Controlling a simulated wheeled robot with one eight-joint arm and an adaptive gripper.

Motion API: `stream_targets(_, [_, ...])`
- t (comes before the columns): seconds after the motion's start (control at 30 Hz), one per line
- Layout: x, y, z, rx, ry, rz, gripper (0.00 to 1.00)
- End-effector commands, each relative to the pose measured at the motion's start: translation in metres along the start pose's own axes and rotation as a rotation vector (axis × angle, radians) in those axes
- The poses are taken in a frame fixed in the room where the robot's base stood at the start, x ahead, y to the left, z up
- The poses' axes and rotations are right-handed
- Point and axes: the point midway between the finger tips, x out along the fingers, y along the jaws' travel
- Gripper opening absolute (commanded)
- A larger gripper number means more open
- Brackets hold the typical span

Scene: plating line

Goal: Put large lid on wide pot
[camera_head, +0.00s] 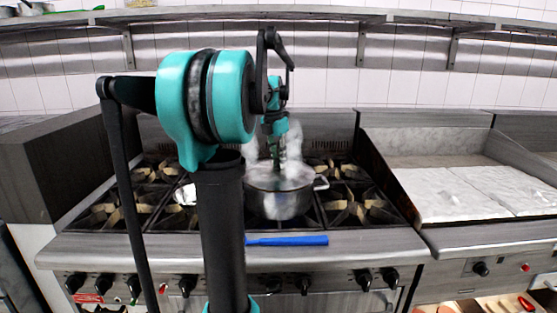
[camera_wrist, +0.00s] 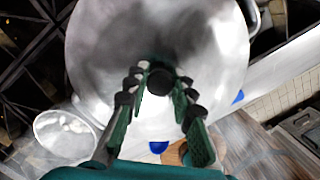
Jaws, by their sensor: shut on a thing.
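The wide pot (camera_head: 280,205) is a metal pot with a side handle (camera_head: 321,184), standing on the stove near its middle. The large lid (camera_head: 279,180) is a pale metal disc at the pot's rim, partly veiled by steam. In the wrist view the lid (camera_wrist: 210,55) fills most of the picture and hides the pot's opening. My gripper (camera_head: 275,165) points down above the pot. In the wrist view my gripper (camera_wrist: 158,85) has its fingers closed around the lid's black knob (camera_wrist: 160,80). I cannot tell whether the lid rests fully on the rim.
A blue-handled tool (camera_head: 288,240) lies on the stove's front ledge before the pot. A small white bowl (camera_head: 186,194) sits left of the pot; it also shows in the wrist view (camera_wrist: 62,135). Burner grates (camera_head: 352,208) surround the pot. A flat griddle (camera_head: 440,195) stands right.

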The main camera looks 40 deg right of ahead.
Motion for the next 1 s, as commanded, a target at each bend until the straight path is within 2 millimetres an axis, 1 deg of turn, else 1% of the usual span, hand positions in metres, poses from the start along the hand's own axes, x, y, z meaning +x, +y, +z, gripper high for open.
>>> stream_targets(1.0, [0.0068, 0.0, -0.001, 0.0, 0.0, 0.0, 0.0])
